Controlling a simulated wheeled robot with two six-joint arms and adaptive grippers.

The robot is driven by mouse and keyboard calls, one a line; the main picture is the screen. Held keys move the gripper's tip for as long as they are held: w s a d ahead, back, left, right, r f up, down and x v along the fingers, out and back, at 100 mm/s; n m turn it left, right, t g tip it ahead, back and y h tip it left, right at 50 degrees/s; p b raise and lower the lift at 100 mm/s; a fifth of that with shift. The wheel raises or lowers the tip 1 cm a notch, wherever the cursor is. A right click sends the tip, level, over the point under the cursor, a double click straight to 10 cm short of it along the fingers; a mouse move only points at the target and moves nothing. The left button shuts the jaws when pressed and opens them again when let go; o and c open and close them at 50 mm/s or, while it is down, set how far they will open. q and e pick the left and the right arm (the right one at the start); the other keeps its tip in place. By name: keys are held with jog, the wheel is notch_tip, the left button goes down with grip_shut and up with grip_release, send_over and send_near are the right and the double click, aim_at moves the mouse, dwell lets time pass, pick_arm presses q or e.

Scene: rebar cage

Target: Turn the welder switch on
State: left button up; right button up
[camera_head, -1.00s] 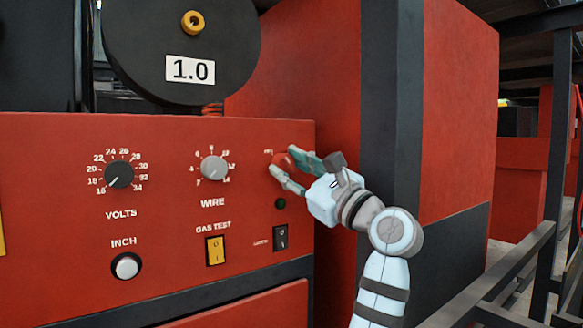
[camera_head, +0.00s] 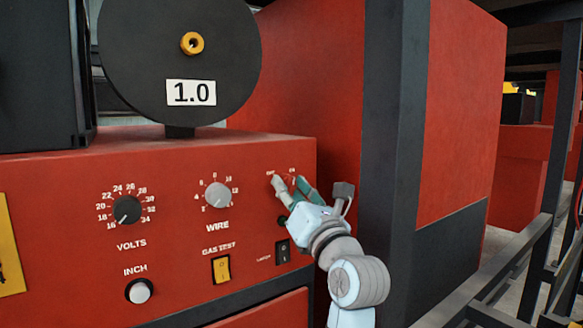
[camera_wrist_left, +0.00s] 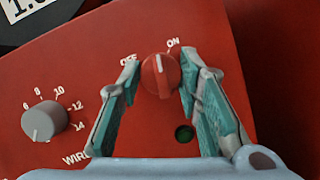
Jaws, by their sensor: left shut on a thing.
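The welder switch is a round red knob (camera_wrist_left: 160,75) on the red front panel, with OFF and ON labels above it. In the left wrist view its white mark points between OFF and ON, nearer ON. My left gripper (camera_wrist_left: 160,62) has one teal-padded finger on each side of the knob and is shut on it. In the head view my left gripper (camera_head: 290,182) reaches the panel's upper right, and its fingers mostly hide the knob. My right gripper is in neither view.
Left of the switch on the panel are the grey WIRE dial (camera_head: 217,195) and black VOLTS dial (camera_head: 127,210). Below are a yellow GAS TEST rocker (camera_head: 221,269), a black rocker (camera_head: 283,251) and a white INCH button (camera_head: 139,291). A dark post (camera_head: 401,120) stands right.

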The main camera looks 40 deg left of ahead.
pick_arm(q)
jog(key=m+p, duration=0.2)
jog(key=p, duration=0.1)
jog(key=m+t+h+p, duration=0.1)
jog(key=m+p, duration=0.1)
jog(key=p, duration=0.1)
jog(key=m+h+p, duration=0.1)
jog(key=m+p, duration=0.1)
jog(key=p, duration=0.1)
jog(key=shift+r, duration=0.4)
jog(key=shift+s+f+m+t+h+p, duration=0.15)
jog(key=shift+m+t+h+p, duration=0.4)
jog(key=shift+m, duration=0.75)
jog(key=o, duration=1.1)
jog(key=shift+f, duration=0.1)
jog(key=shift+o, duration=0.2)
